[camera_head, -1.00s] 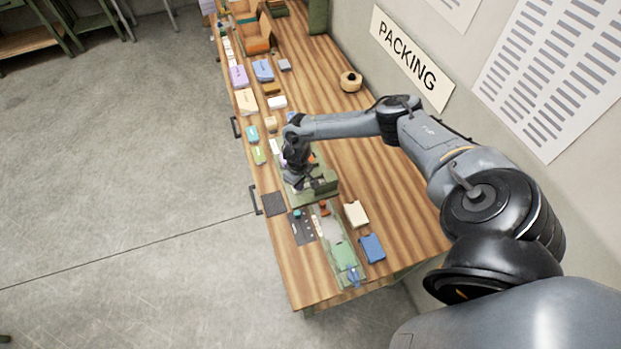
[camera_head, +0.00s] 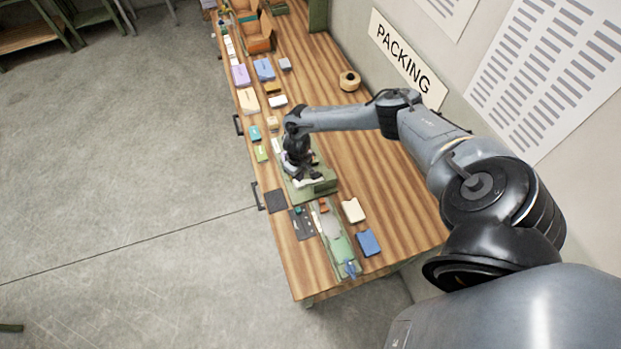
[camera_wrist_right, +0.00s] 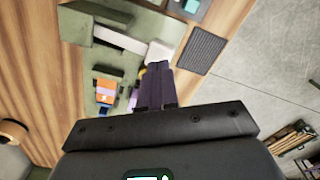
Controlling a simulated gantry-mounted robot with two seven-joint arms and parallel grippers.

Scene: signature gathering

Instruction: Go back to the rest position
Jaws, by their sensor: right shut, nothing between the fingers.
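My right gripper (camera_head: 298,178) hangs low over the green tray (camera_head: 320,189) near the front of the wooden table. In the right wrist view its dark fingers (camera_wrist_right: 158,72) are together and empty. An orange and blue item (camera_wrist_right: 107,88) lies in the green tray beside the fingers, and a white piece (camera_wrist_right: 160,52) shows at their tips. I cannot tell whether the fingers touch anything. My left gripper is not in view.
The wooden table (camera_head: 365,160) is bare to the right of the tray. A blue box (camera_head: 368,242), a cream box (camera_head: 353,210) and a dark mat (camera_head: 276,201) lie near its front. A tape roll (camera_head: 349,81) stands farther back. The wall with the PACKING sign (camera_head: 403,60) is on the right.

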